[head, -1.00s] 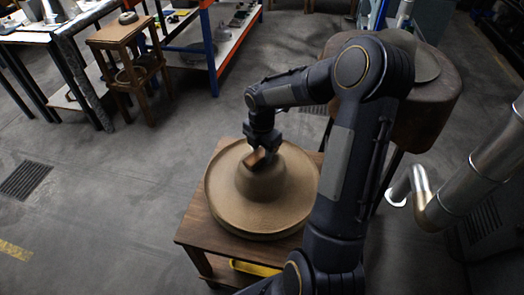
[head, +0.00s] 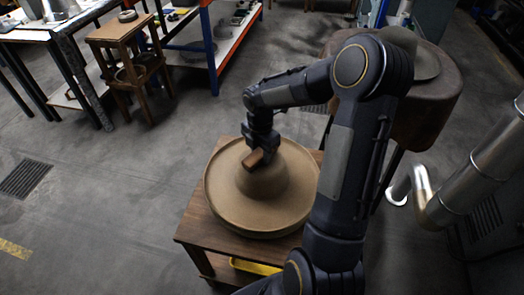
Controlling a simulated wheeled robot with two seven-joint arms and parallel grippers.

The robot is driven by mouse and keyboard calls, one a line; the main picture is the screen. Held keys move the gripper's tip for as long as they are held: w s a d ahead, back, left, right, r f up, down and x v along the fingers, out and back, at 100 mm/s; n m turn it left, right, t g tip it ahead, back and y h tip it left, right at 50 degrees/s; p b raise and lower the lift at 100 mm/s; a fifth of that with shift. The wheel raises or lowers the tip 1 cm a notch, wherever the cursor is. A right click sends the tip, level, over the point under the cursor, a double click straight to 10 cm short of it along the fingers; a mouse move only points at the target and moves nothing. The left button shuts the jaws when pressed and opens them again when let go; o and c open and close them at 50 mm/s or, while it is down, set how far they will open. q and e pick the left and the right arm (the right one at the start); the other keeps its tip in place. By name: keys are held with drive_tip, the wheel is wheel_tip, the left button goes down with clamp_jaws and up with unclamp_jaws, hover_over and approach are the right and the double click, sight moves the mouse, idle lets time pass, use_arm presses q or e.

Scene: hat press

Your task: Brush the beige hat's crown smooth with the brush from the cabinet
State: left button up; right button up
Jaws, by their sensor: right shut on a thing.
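The beige hat (head: 225,207) lies brim down and crown up on a small wooden table (head: 196,226). Its brim is wide and round with a raised edge. My right gripper (head: 258,151) is over the crown (head: 264,182), shut on a brown wooden brush (head: 254,160). The brush is at the upper left part of the crown and seems to touch it; its bristles are hidden. My right arm covers the right edge of the brim. My left gripper is not in view.
A brown rounded stand (head: 432,108) with a grey disc-like piece on top is behind my right arm. A silver pipe (head: 475,185) is at the right. A yellow object (head: 255,267) is under the table top.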

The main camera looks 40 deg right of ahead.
drive_tip(key=shift+s+a, duration=0.1)
drive_tip(key=shift+a, duration=0.65)
drive_tip(key=shift+w+d+p, duration=0.15)
drive_tip(key=shift+d+p, duration=0.25)
drive_tip(key=shift+d, duration=0.7)
drive_tip(key=shift+w+d+p, duration=0.15)
drive_tip(key=shift+d+p, duration=0.25)
drive_tip(key=shift+d, duration=0.7)
drive_tip(key=shift+f, duration=0.1)
drive_tip(key=shift+s+a+b, duration=0.2)
drive_tip(key=shift+a, duration=0.95)
drive_tip(key=shift+s+a+b, duration=0.2)
drive_tip(key=shift+a, duration=0.9)
